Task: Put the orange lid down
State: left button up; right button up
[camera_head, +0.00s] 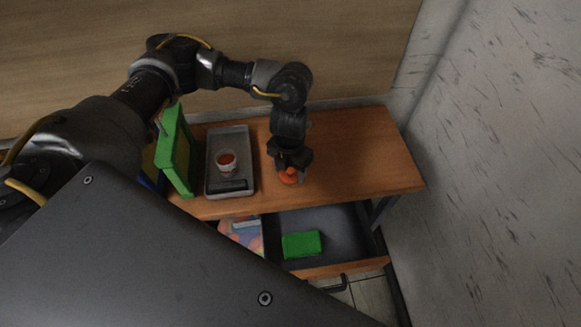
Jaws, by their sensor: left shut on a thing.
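The orange lid (289,177) is a small round orange thing at the tips of my left gripper (290,172). The gripper points down and is shut on the lid, over the front part of the wooden table (360,150). I cannot tell whether the lid touches the tabletop. A small white cup (227,170) with orange-red contents stands in the grey tray (214,146), to the left of the gripper. My right gripper is not in view.
A dark block (229,185) lies in the tray. A green upright frame (178,152) stands left of it. Below the tabletop, an open drawer (335,225) holds a green box (301,244) and colourful packets (243,232). The tabletop right of the gripper is clear.

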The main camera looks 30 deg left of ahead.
aim_at(290, 171)
pick_arm(q)
jog(key=shift+f, duration=0.15)
jog(key=o, duration=0.9)
jog(key=shift+o, duration=0.2)
jog(key=shift+r, duration=0.4)
notch_tip(290, 171, up, 12)
jog(key=b, duration=0.1)
jog(key=shift+f+b, duration=0.2)
jog(key=shift+b, duration=0.2)
